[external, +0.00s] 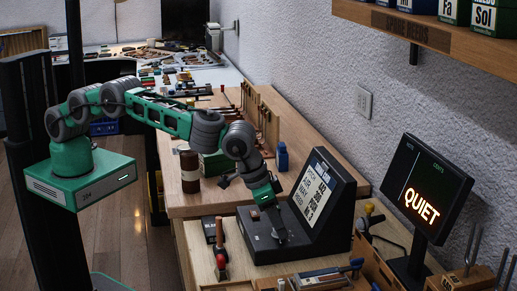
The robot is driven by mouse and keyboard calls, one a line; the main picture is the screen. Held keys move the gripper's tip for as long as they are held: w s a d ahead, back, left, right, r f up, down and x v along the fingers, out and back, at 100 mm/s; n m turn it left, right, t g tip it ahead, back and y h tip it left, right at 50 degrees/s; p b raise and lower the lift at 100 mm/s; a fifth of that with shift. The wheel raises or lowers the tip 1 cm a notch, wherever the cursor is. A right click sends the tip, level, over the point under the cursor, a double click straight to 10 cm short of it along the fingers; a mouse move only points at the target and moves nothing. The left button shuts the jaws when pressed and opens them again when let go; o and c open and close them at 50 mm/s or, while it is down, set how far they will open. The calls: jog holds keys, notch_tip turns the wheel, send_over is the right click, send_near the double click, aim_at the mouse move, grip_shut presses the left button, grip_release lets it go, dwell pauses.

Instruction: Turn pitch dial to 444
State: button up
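A black console (262,243) with a sloped screen (315,189) stands on the wooden bench. The small screen text is hard to read; its top line seems to show "PITCH" with a number like 442. My gripper (279,236) points down onto the console's low front deck, in front of the screen. The fingers are small and dark against the black deck, so I cannot tell whether they are open or shut. The pitch dial is not clearly visible; it may be hidden at my fingertips.
A dark monitor reading "QUIET" (422,207) stands to the right. A red-tipped tool (220,262) lies left of the console. A brown jar (190,171) and a blue bottle (282,157) stand behind. Tools and a wooden tray (380,262) crowd the front right.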

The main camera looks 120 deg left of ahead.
jog(key=b+v, duration=0.1)
jog(key=v, duration=0.6)
jog(key=shift+r, duration=0.35)
jog(key=shift+s, duration=0.1)
jog(key=shift+m, duration=0.5)
jog(key=p+x, duration=0.3)
jog(key=x, duration=0.5)
jog(key=shift+d+p, duration=0.1)
jog(key=shift+p, duration=0.25)
